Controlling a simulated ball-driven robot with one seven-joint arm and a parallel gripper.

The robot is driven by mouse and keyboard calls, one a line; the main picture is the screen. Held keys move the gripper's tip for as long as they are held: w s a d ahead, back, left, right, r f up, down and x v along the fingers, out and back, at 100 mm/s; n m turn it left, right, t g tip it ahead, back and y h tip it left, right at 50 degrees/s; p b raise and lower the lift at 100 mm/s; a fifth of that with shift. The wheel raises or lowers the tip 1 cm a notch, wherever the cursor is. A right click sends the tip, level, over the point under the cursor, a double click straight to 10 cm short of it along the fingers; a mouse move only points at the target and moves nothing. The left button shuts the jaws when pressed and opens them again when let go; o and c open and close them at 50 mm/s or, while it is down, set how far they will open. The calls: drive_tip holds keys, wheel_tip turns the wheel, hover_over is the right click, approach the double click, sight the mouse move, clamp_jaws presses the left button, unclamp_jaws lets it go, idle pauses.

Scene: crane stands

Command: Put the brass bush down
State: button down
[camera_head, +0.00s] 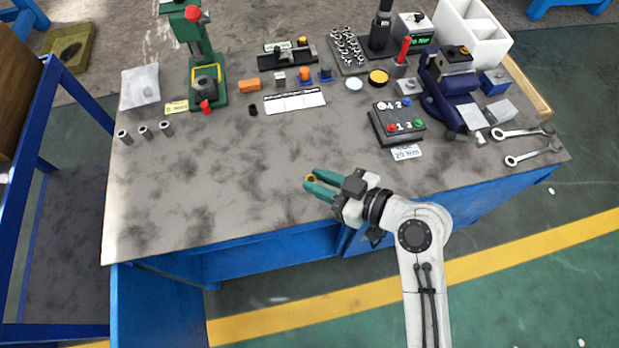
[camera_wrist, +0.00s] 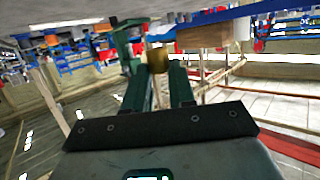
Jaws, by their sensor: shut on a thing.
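The brass bush (camera_head: 311,178) is a small golden ring between the green fingertips of my gripper (camera_head: 315,183). My gripper is shut on it, over the front part of the grey workbench top (camera_head: 180,200). In the wrist view the brass bush (camera_wrist: 158,60) shows as a brownish-gold cylinder at the tips of the two green fingers (camera_wrist: 160,75). I cannot tell how high the bush is above the bench.
A green press (camera_head: 205,75) stands at the back left, with several grey sockets (camera_head: 145,132) nearby. A white card (camera_head: 294,101) lies mid-bench. A numbered button box (camera_head: 397,124), blue vise (camera_head: 450,90) and spanners (camera_head: 525,145) are at right. The front left bench is clear.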

sight(309, 176)
drive_tip(key=w+a+f, duration=0.1)
drive_tip(key=f, duration=0.1)
drive_tip(key=w+f, duration=0.2)
drive_tip(key=w+a+f, duration=0.1)
drive_tip(key=f, duration=0.1)
drive_tip(key=shift+w+a, duration=0.3)
drive_tip(key=shift+w+f+b, duration=0.1)
drive_tip(key=shift+f+b, duration=0.2)
drive_tip(key=shift+f, duration=1.3)
drive_tip(key=shift+f, duration=0.15)
drive_tip(key=c, duration=0.9)
unclamp_jaws()
drive_tip(key=shift+c, duration=0.2)
drive_tip(key=shift+r, duration=0.3)
drive_tip(key=b+v, duration=0.1)
drive_tip(key=v, duration=1.1)
drive_tip(key=shift+f, duration=0.1)
